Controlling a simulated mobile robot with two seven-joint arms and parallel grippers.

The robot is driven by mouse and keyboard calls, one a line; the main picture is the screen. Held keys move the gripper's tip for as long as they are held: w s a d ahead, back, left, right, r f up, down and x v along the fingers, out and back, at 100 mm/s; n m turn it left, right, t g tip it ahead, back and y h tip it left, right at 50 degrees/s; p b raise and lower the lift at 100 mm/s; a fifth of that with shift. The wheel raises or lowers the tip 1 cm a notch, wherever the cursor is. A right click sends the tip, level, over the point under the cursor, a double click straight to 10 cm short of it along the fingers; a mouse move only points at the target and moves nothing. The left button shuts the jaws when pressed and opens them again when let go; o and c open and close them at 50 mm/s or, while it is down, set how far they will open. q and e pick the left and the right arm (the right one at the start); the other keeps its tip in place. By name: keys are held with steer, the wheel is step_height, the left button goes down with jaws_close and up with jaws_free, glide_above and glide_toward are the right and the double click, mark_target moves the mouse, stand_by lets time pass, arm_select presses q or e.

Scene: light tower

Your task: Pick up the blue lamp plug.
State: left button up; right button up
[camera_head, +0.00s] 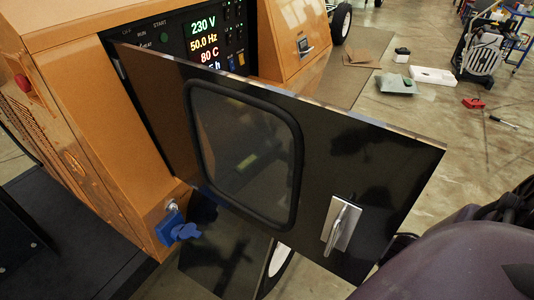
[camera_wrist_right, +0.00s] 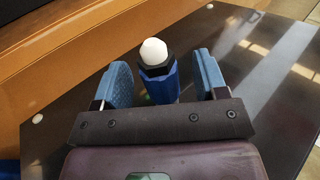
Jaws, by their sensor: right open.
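In the right wrist view, a blue plug (camera_wrist_right: 160,84) with a dark collar and a white tip stands between the fingers of my right gripper (camera_wrist_right: 162,64). The gripper is open, with one blue finger pad on each side of the plug. A gap shows on both sides, so the pads look apart from it. The plug's lower part is hidden behind the gripper's dark crossbar. In the head view I cannot make out the plug or the right gripper. My left gripper is in neither view.
An open black door (camera_head: 370,180) with a window and silver handle (camera_head: 341,226) swings out from the orange cabinet (camera_head: 80,110). A lit control panel (camera_head: 205,45) sits behind it. A blue socket with a flap (camera_head: 170,230) is at the cabinet's lower corner. Floor at right is partly cluttered.

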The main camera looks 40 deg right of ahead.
steer(key=shift+w+d+f, duration=0.1)
steer(key=shift+w+d, duration=0.1)
steer(key=shift+w, duration=0.45)
steer(key=c, duration=1)
steer(key=shift+c, duration=0.2)
